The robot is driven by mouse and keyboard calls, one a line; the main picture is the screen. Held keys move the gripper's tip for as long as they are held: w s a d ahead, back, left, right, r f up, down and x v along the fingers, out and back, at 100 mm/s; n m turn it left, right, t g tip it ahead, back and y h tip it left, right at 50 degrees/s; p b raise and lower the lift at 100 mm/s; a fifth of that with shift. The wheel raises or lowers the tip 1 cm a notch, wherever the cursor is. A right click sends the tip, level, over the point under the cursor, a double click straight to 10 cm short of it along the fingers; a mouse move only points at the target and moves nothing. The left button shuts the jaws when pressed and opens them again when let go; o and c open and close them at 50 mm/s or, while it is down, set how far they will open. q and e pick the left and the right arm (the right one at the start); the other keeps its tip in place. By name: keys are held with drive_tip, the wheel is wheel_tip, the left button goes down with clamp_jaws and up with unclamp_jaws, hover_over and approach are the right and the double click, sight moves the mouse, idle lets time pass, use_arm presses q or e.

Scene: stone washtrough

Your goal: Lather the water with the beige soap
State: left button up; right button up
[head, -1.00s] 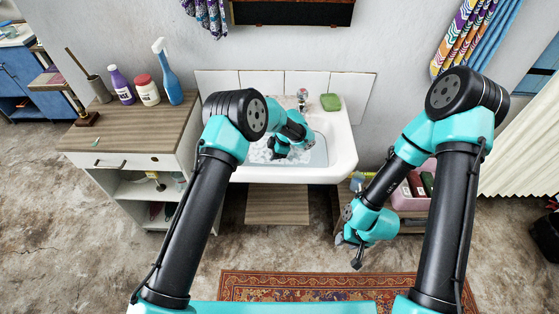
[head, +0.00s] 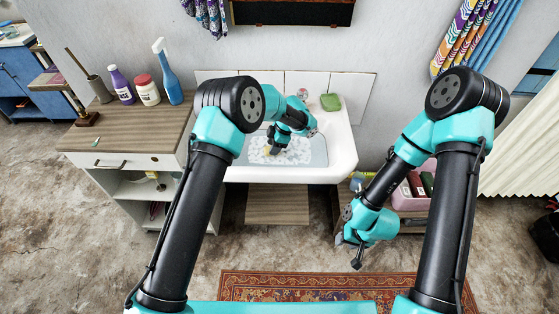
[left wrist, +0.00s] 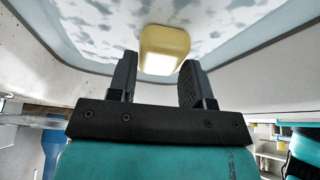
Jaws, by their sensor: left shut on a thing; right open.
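The beige soap (left wrist: 164,48) shows as a yellowish block between the fingertips of my left gripper (left wrist: 158,72) in the left wrist view. My left gripper (head: 274,149) is shut on it, low in the basin of the washtrough (head: 343,148) in the head view. The water (head: 309,154) has white foam patches (head: 259,154) around the gripper. I cannot tell how deep the soap sits in the water. My right gripper (head: 352,252) is open and empty, hanging in front of the trough at the right.
A green block (head: 331,102) lies on the trough's back ledge beside the tap. A wooden-topped cabinet (head: 140,133) with a purple bottle (head: 121,84), a white jar (head: 147,90) and a blue spray bottle (head: 167,75) stands left. A pink crate (head: 412,202) is at the right.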

use_arm(q)
drive_tip(key=shift+r, duration=3.65)
